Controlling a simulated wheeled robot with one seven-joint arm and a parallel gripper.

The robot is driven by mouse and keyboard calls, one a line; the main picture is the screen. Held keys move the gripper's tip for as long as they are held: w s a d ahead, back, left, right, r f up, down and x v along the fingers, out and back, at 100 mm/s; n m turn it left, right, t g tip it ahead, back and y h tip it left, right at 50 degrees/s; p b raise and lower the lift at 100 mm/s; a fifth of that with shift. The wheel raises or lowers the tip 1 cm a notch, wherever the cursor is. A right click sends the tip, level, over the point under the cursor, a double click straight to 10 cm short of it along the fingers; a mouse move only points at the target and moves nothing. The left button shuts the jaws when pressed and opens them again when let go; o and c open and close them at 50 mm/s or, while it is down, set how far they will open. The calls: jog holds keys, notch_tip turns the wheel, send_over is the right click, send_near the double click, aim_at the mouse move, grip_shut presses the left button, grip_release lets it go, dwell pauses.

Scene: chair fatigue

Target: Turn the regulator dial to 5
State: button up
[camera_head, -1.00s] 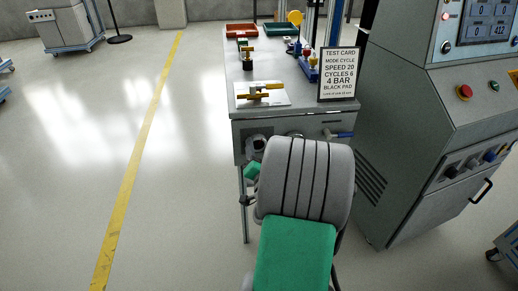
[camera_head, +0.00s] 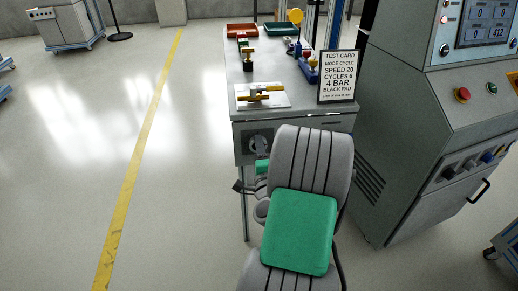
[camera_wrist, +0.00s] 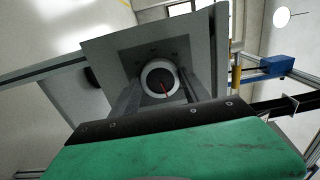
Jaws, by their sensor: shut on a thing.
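The regulator dial (camera_wrist: 160,80) is a pale round knob with a red pointer line, on a grey panel (camera_wrist: 105,52). In the wrist view the pointer runs from the dial's middle down and slightly right. The small marks around it are too faint to read. My gripper (camera_wrist: 164,92) has one finger on each side of the dial and is shut on it.
The grey bench (camera_head: 240,121) carries a white plate with a yellow clamp (camera_head: 262,96), a test card (camera_head: 338,76), blue fittings and red and green trays at the back. A grey control cabinet (camera_head: 405,165) stands close on the right.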

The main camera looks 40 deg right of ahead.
jog(key=shift+m, duration=1.1)
jog(key=o, duration=1.4)
jog(key=shift+c, duration=0.2)
jog(key=b+v, duration=0.1)
jog(key=v, duration=0.7)
jog(key=shift+b, duration=0.35)
jog(key=shift+w, duration=0.1)
